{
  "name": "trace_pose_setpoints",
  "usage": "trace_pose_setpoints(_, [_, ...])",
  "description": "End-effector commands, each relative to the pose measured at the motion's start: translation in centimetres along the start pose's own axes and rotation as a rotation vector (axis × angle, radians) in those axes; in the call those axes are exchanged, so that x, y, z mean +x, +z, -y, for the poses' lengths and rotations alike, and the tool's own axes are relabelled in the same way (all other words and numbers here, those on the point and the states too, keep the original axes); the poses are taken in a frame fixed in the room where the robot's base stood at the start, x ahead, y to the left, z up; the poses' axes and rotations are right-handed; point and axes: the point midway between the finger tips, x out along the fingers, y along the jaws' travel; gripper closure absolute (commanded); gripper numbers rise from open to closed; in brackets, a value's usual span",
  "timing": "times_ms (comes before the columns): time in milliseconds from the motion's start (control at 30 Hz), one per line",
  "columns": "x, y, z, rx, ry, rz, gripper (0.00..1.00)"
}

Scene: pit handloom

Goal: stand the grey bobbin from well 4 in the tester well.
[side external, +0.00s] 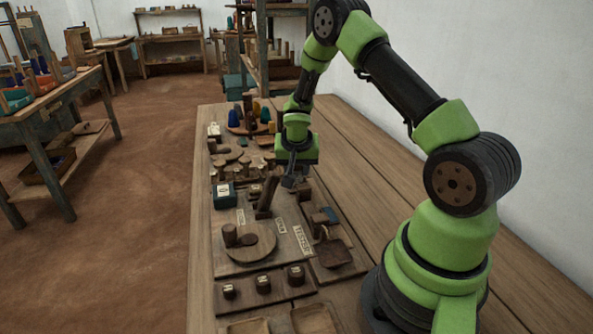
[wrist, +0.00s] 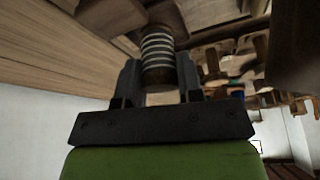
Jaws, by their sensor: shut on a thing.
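My gripper (wrist: 158,68) is shut on a bobbin (wrist: 157,45) with grey-white bands around a dark brown barrel, seen close up in the wrist view. In the side view my gripper (side external: 291,181) points down over the middle of the work boards. The bobbin is too small and hidden to make out there. A label reading TESTER (side external: 301,242) lies on the board to the front of my gripper. I cannot tell the tester well or well 4 apart from the other fittings.
A dark upright wooden piece (side external: 267,197) stands just left of my gripper. Nearby are a dark green box (side external: 223,192), a round wooden disc (side external: 262,243) with short posts, and a board (side external: 245,302) with labelled blocks. The bench (side external: 375,190) is bare on the right.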

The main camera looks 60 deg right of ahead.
Motion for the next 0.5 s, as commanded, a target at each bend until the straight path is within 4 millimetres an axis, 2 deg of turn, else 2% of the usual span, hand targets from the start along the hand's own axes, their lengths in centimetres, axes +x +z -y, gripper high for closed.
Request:
trace_pose_setpoints(100, [0.85, 0.38, 0.00, -0.001, 0.000, 0.002, 0.88])
trace_pose_setpoints(500, [1.29, 0.54, 0.02, 0.002, -0.001, 0.001, 0.88])
